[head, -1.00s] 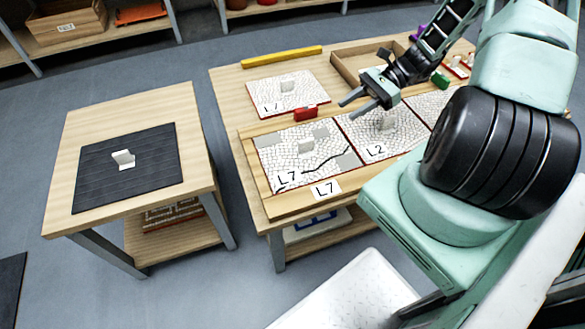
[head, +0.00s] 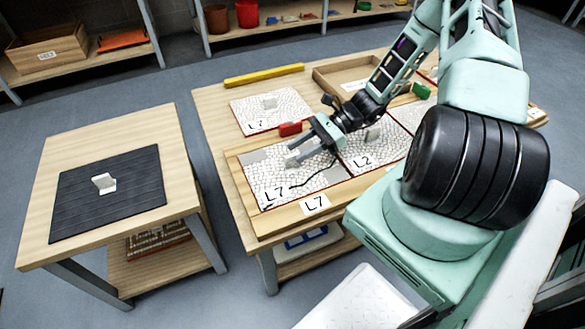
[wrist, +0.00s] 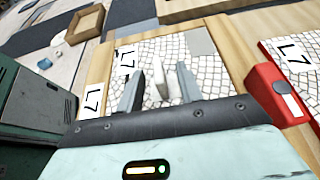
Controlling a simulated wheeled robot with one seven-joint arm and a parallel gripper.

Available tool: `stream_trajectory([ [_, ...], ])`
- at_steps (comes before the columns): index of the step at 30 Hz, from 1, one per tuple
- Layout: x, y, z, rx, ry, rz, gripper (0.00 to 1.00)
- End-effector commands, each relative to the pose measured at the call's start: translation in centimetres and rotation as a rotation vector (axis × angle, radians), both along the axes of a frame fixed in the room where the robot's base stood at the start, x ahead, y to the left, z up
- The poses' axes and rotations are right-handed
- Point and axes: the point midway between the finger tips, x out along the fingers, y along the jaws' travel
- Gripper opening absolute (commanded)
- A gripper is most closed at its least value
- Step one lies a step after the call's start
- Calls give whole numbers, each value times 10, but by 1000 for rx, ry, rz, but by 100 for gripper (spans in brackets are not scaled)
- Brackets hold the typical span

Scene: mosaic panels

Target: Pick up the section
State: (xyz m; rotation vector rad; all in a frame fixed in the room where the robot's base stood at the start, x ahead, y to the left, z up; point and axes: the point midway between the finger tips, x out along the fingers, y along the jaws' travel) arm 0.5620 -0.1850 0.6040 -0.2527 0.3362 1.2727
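A mosaic section labelled L7 (head: 268,180) with a dark crack line and grey patches lies in the wooden frame on the main table. Its upright white handle (wrist: 160,75) stands between my fingers in the wrist view. My gripper (head: 302,150) is open over this section, one finger on each side of the handle, with gaps visible. The head view partly hides the handle behind the fingers. Section L2 (head: 362,158) lies beside it to the right in the same frame. Another L7 section (head: 255,112) with a white handle lies behind, outside the frame.
A red block (head: 289,128) stands at the frame's back edge, close to my gripper in the wrist view (wrist: 272,95). A yellow bar (head: 264,76) and an open wooden tray (head: 330,84) lie behind. The left table holds a dark mat (head: 80,205) with a small white piece.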

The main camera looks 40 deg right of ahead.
Motion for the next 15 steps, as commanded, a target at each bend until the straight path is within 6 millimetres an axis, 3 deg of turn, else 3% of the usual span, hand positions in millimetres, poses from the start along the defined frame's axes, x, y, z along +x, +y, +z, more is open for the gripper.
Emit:
stream_trajectory([
  [9,7,37,-22,1,0,2,36],
  [15,10,44,-23,0,0,0,36],
])
